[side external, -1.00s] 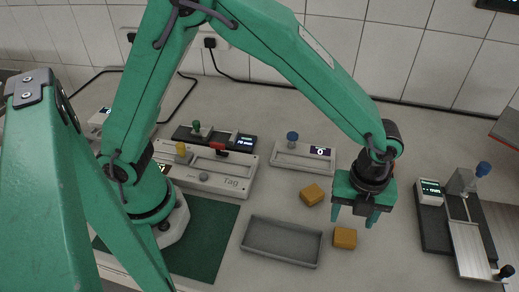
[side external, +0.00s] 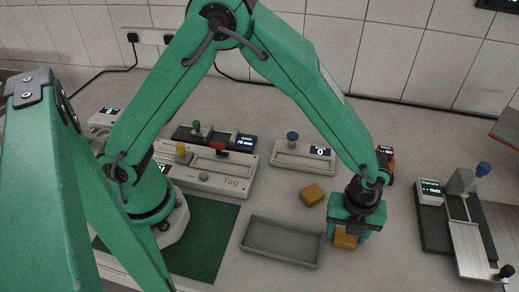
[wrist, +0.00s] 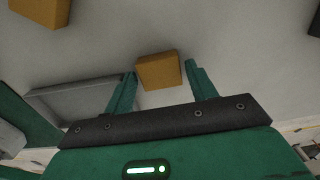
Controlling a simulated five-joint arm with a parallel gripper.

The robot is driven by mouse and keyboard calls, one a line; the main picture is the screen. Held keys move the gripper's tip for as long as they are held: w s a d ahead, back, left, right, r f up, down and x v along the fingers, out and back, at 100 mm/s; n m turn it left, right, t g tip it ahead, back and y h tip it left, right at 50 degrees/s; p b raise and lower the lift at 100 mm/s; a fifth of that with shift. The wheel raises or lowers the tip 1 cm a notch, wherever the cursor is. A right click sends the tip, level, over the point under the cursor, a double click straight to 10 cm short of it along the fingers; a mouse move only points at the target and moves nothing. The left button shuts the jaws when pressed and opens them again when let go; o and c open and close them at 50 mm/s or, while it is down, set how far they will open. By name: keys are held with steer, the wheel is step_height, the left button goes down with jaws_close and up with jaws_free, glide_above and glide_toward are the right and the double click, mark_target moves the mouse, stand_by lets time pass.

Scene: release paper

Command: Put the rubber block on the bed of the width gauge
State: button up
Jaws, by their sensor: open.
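Two orange-tan blocks, which look like rubber blocks, lie on the bench. The near block (side external: 345,240) is right of the grey tray; it also shows in the wrist view (wrist: 160,71). The other block (side external: 313,194) lies farther back and shows at the wrist view's top left (wrist: 42,10). My gripper (side external: 346,234) points down over the near block, open, with one finger on each side. In the wrist view my gripper's fingertips (wrist: 160,69) flank this block with narrow gaps. I cannot tell which device is the width gauge; a small one with a "0" display (side external: 303,158) stands behind the blocks.
An empty grey tray (side external: 282,259) lies close left of my gripper. A device marked Tag (side external: 225,183) and a dark device (side external: 182,133) stand back left. A dark-based device with a metal rail (side external: 468,243) is at right. A green mat (side external: 205,240) lies left.

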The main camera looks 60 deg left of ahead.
mark_target(344, 238)
stand_by(0.5)
steer(key=c, duration=0.8)
steer(key=shift+c, duration=0.2)
steer(key=shift+r, duration=0.1)
steer(key=shift+r, duration=0.55)
steer(key=r, duration=0.3)
steer(key=shift+s+d+r, duration=0.1)
steer(key=shift+s+d, duration=0.1)
steer(key=shift+s, duration=0.2)
steer(key=s+d+r, duration=0.3)
steer(key=s+r, duration=0.3)
steer(key=s, duration=0.4)
steer(key=shift+d+r, duration=0.2)
steer(key=shift+d, duration=0.2)
